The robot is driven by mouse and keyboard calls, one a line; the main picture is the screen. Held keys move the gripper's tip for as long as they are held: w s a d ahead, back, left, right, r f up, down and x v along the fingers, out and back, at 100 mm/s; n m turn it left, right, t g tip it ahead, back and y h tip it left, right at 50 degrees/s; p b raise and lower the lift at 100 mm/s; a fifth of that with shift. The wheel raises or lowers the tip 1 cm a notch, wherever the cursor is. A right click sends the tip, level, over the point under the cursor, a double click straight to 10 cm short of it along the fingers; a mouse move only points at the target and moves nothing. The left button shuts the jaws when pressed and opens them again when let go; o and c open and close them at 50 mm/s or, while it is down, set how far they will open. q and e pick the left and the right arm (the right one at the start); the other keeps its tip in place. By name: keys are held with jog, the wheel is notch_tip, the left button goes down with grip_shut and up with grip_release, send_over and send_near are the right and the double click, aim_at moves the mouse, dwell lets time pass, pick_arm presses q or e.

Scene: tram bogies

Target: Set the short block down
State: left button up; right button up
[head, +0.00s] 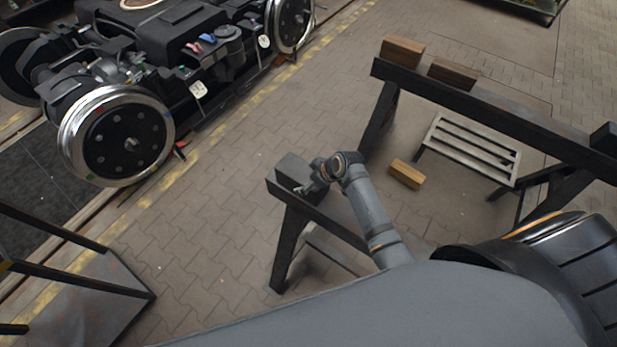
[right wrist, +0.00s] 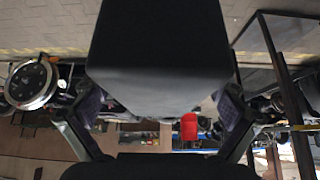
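A dark grey block (head: 292,168) is at the left end of the near black trestle beam (head: 330,222). I cannot tell whether it rests on the beam or hangs just above it. My right gripper (head: 310,184) is at the block's right side. In the right wrist view the block (right wrist: 158,50) fills the space between the two fingers, and the pads (right wrist: 160,108) lie along its sides, so the gripper looks shut on it. The fingertips are small and partly hidden in the head view. My left gripper is not in view.
Two wooden blocks (head: 402,52) (head: 453,74) lie on the far trestle beam (head: 480,108). Another wooden block (head: 406,174) is on the paving beside a slatted stand (head: 468,148). A tram bogie (head: 190,60) stands at upper left. Open paving (head: 210,215) lies left of the near trestle.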

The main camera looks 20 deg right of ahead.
jog(key=shift+w, duration=0.1)
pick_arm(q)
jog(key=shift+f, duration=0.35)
pick_arm(e)
jog(key=v, duration=1.2)
jog(key=shift+a, duration=0.1)
